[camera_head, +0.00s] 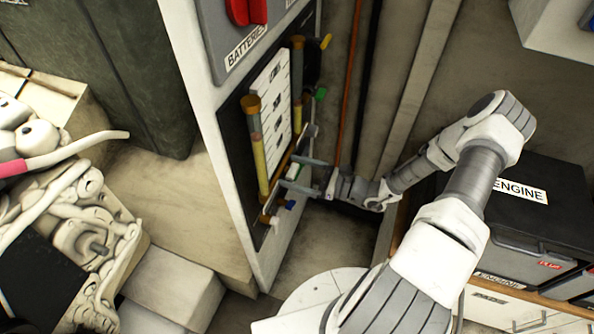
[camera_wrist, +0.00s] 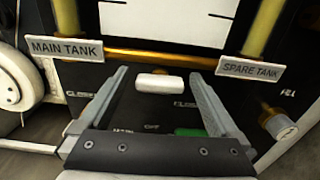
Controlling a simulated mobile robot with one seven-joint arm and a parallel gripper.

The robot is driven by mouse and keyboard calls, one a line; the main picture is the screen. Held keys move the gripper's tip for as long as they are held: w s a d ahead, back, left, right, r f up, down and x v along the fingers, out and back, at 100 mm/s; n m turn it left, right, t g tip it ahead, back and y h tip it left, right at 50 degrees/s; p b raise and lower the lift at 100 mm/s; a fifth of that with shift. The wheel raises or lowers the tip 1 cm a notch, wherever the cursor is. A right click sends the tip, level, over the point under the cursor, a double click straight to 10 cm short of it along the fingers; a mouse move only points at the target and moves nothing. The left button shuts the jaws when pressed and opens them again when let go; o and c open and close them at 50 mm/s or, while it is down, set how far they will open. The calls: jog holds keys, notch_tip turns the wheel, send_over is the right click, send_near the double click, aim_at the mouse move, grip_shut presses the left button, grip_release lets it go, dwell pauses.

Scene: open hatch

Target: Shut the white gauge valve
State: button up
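The white gauge valve handle (camera_wrist: 160,83) lies crosswise on the black gauge panel in the wrist view, below a brass tube and between the MAIN TANK and SPARE TANK labels. My gripper (camera_wrist: 158,74) is open, with one finger on each side of the handle and a gap to both its ends. I cannot tell how deep the fingertips reach relative to it. In the head view my gripper (camera_head: 287,171) is at the panel's lower part, and the valve there is largely hidden by the fingers.
A green handle (camera_wrist: 190,132) sits lower on the panel, partly behind my gripper. A brass fitting with a pale knob (camera_wrist: 280,127) juts out at right. Yellow sight tubes (camera_head: 257,150) stand above. An engine box (camera_head: 535,215) is at right, the engine (camera_head: 85,235) at left.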

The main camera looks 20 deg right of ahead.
jog(key=shift+d, duration=0.1)
jog(key=v, duration=0.7)
dwell(0.5)
dwell(2.2)
jog(key=s+a+r+n+g+h+p, duration=0.1)
jog(key=s+r+n+h, duration=0.4)
jog(key=r, duration=0.9)
jog(key=s+a+r+n+g+h+p, duration=0.2)
jog(key=s+r+n+h+p, duration=0.2)
jog(key=r+n, duration=0.7)
jog(key=s+a+r+n+g+h+p, duration=0.2)
jog(key=s+r+n+h+p, duration=0.3)
jog(key=r, duration=1.2)
jog(key=shift+s+a+r+n+h, duration=0.35)
jog(key=shift+s+n, duration=0.7)
jog(key=shift+n, duration=0.75)
